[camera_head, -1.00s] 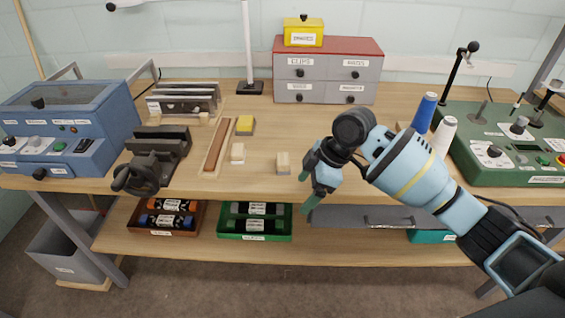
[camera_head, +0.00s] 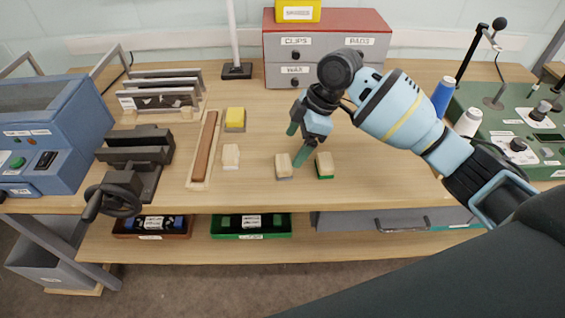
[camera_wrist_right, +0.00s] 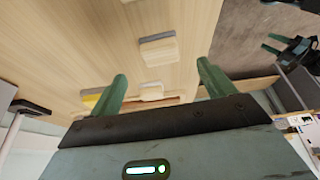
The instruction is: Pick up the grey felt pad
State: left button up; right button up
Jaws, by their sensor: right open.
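The grey felt pad (camera_head: 284,166) looks like a small pale wooden block with a grey layer underneath. It sits on the bench near the front edge. In the right wrist view the same kind of grey-edged block (camera_wrist_right: 158,50) lies beyond the fingertips, between their lines. My right gripper (camera_head: 297,143) is open and empty, its green fingers just above and behind the pad in the head view, apart from it. It also shows in the right wrist view (camera_wrist_right: 163,78). My left gripper (camera_wrist_right: 268,42) shows at that view's right edge, its green fingers apart.
A green-based block (camera_head: 325,166) stands just right of the pad. A plain pale block (camera_head: 231,156), a yellow-topped block (camera_head: 235,118) and a long brown strip (camera_head: 206,148) lie to the left. A vise (camera_head: 135,160) and drawer cabinet (camera_head: 325,45) stand farther off.

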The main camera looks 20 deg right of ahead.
aim_at(284, 162)
jog(key=shift+x, duration=3.7)
jog(key=c, duration=1.1)
